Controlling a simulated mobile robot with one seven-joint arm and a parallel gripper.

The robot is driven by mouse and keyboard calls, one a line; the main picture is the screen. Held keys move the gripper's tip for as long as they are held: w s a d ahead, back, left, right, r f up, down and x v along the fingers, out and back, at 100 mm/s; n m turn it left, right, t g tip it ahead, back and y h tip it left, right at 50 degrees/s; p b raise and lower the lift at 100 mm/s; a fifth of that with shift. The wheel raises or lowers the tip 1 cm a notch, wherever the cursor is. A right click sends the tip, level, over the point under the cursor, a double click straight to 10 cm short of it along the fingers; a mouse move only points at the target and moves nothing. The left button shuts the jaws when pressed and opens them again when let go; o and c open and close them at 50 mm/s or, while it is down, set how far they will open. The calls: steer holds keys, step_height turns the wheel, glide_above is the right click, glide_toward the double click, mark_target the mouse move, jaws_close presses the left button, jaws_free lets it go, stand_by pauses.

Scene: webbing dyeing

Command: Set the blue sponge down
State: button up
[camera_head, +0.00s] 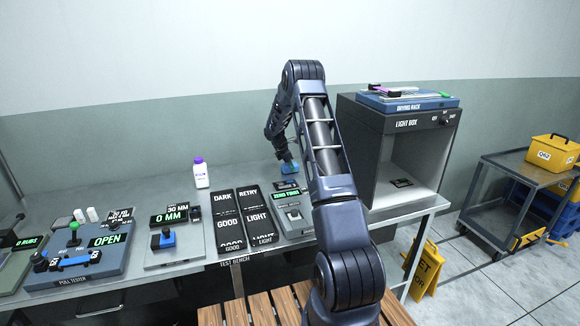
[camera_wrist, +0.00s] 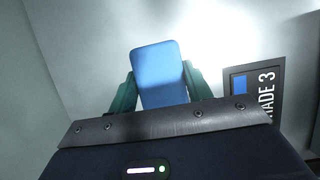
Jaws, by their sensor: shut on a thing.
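The blue sponge (camera_wrist: 160,78) is a rounded block held between the two green fingers of my gripper (camera_wrist: 160,92) in the wrist view. In the head view, my gripper (camera_head: 287,161) points down at the back of the test bench (camera_head: 140,170), with the blue sponge (camera_head: 289,168) at its tip. The sponge is at or just above the bench surface; I cannot tell whether it touches.
A card marked "SHADE 3" (camera_wrist: 255,95) lies beside the sponge. The light box (camera_head: 390,150) stands right of my gripper. Left are a white bottle (camera_head: 201,174), black label boards (camera_head: 227,220) and the pull tester (camera_head: 85,255). Bare bench lies behind the boards.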

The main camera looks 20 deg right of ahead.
steer(key=shift+f, duration=0.15)
steer(key=o, duration=1)
steer(key=shift+c, duration=0.2)
steer(key=v, duration=1.2)
steer(key=s+a+r+m+t+y, duration=0.3)
steer(key=s+r+m, duration=0.5)
steer(key=s+r, duration=1.55)
steer(key=s+a+m, duration=0.2)
steer(key=s+m, duration=0.1)
steer(key=s, duration=0.8)
steer(key=s+a+f+m+t+y, duration=0.1)
steer(key=s+m, duration=0.2)
steer(key=s, duration=0.8)
steer(key=s+a+f+m, duration=0.1)
steer(key=s+m, duration=0.3)
steer(key=s, duration=0.7)
steer(key=shift+s+a+t, duration=0.3)
steer(key=shift+a, duration=0.5)
